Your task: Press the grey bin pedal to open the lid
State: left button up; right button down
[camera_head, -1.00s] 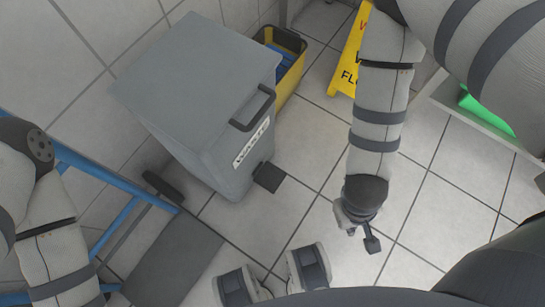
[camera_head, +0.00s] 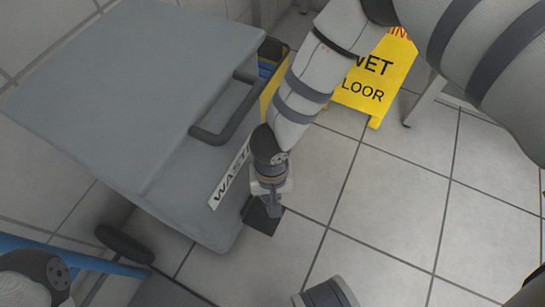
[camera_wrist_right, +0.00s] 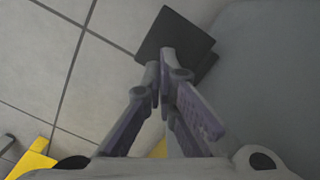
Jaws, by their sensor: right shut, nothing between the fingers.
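The grey bin (camera_head: 165,205) stands at the left in the head view, with its lid (camera_head: 110,85) down. Its dark square pedal (camera_head: 258,221) sticks out low at the front, below the white "WASTE" label (camera_head: 229,175). My right gripper (camera_head: 274,208) is shut and empty, pointing down over the pedal and hiding part of it. In the right wrist view the shut fingertips (camera_wrist_right: 166,60) overlap the near part of the pedal (camera_wrist_right: 178,32). I cannot tell whether they touch it. My left gripper is out of view.
A yellow wet-floor sign (camera_head: 375,80) stands behind my right arm. A yellow bucket (camera_head: 270,68) with blue inside is beside the bin. A blue frame (camera_head: 75,258) runs along the lower left. The tiled floor (camera_head: 400,200) on the right is clear.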

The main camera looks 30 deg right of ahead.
pick_arm(q)
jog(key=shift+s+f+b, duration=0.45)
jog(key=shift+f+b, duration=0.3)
jog(key=shift+b, duration=0.35)
pick_arm(e)
jog(key=shift+s+a+f, duration=0.1)
jog(key=shift+s+f, duration=0.1)
jog(key=shift+f, duration=1.55)
jog(key=shift+s+f, duration=0.15)
jog(key=shift+f, duration=1.55)
notch_tip(320, 180, down, 4)
jog(key=b, duration=0.2)
jog(key=shift+s+r+b, duration=0.1)
jog(key=shift+r+b, duration=0.05)
jog(key=shift+b, duration=0.25)
jog(key=shift+r, duration=0.3)
jog(key=w+b, duration=0.2)
jog(key=w+d+b, duration=0.1)
jog(key=shift+d+r, duration=0.1)
jog(key=shift+r, duration=0.6)
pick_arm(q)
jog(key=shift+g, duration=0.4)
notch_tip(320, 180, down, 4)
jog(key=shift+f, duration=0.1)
pick_arm(e)
notch_tip(320, 180, up, 12)
jog(key=w, duration=0.1)
jog(key=shift+d+f, duration=0.15)
jog(key=shift+d, duration=0.05)
jog(key=shift+s+f, duration=0.1)
